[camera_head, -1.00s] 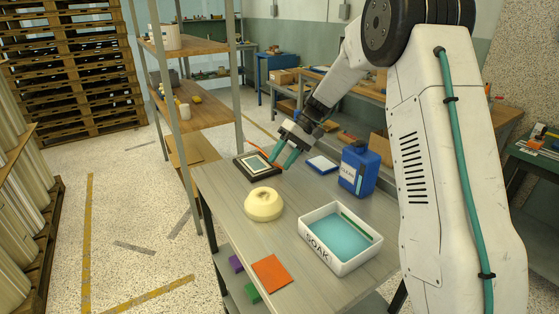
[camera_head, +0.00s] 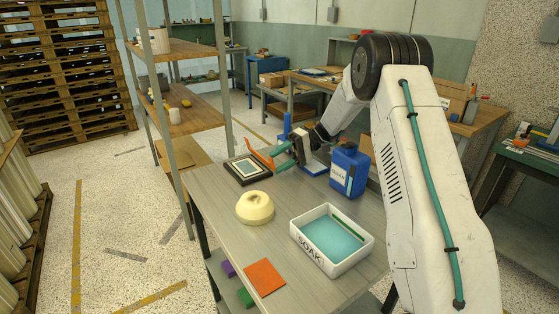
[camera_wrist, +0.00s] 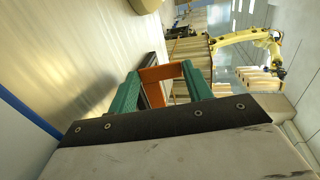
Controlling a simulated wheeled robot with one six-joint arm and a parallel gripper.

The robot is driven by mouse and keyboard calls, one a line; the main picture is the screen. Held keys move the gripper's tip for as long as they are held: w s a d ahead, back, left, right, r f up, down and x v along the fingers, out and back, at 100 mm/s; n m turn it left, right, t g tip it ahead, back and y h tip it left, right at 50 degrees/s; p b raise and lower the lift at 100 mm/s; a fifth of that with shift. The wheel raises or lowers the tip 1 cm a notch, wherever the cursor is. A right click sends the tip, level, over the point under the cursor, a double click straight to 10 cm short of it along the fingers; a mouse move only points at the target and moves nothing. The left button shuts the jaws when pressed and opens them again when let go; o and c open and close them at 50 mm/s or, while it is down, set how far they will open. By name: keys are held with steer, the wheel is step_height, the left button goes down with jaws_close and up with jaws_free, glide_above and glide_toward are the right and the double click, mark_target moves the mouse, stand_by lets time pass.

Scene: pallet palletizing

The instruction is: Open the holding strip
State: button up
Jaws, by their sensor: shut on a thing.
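My gripper (camera_head: 277,157) has green fingers and is shut on an orange strip (camera_head: 262,159). The strip stands raised and tilted at the right side of a dark rectangular frame (camera_head: 237,177). The frame lies on the grey bench and holds a pale panel with a dark border. In the wrist view the orange strip (camera_wrist: 163,72) spans between the two green fingers of my gripper (camera_wrist: 170,88). The strip's joint with the frame is too small to make out.
A shelf rack (camera_head: 196,119) stands behind left. Bench space between frame and tray is partly clear.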

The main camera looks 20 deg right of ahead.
steer(key=shift+f, duration=0.1)
stand_by(0.3)
steer(key=o, duration=1)
steer(key=shift+d, duration=0.15)
steer(key=v, duration=0.7)
steer(key=shift+d, duration=0.3)
